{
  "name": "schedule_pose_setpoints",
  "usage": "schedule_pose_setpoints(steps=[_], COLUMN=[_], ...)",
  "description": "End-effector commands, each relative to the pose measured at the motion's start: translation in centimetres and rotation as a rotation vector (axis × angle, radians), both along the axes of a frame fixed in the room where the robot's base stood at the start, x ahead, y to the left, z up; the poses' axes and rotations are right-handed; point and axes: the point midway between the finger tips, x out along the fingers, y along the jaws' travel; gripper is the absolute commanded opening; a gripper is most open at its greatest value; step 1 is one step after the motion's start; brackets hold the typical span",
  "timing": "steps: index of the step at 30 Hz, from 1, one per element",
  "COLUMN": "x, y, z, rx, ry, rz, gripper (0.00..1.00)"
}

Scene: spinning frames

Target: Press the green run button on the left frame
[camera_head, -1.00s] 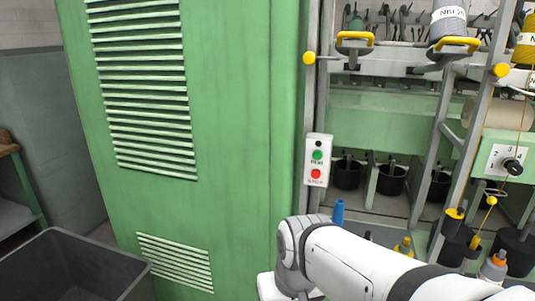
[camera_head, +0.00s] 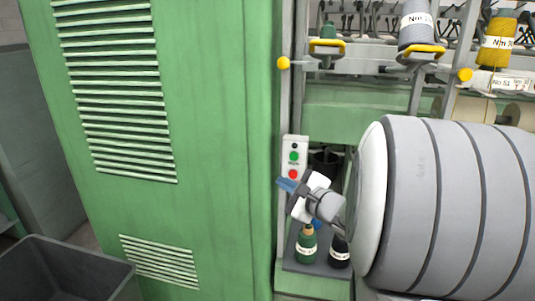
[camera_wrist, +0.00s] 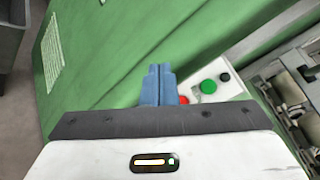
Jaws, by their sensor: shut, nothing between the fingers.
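The white control box (camera_head: 302,147) is on the edge of the left frame, beside the green cabinet. It carries a small black dot on top, the green run button (camera_head: 294,156) in the middle and a red button (camera_head: 293,174) below. In the wrist view the gripper (camera_wrist: 159,70) points over green panel. I cannot tell whether it touches anything.
The green cabinet (camera_head: 220,100) stands directly left of the box. A dark bin (camera_head: 70,270) is at lower left. My arm hides much of the right side.

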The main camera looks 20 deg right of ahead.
Motion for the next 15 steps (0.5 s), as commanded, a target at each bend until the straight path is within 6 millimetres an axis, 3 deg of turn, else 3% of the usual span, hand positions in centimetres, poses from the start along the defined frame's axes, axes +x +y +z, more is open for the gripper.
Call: schedule_pose_setpoints(steps=[4, 15], x=[0.18, 0.35], y=[-1.67, -1.82], z=[0.36, 0.39], rx=[0.032, 0.034], ry=[-0.019, -0.019], rz=[-0.059, -0.06], gripper=[0.0, 0.0])
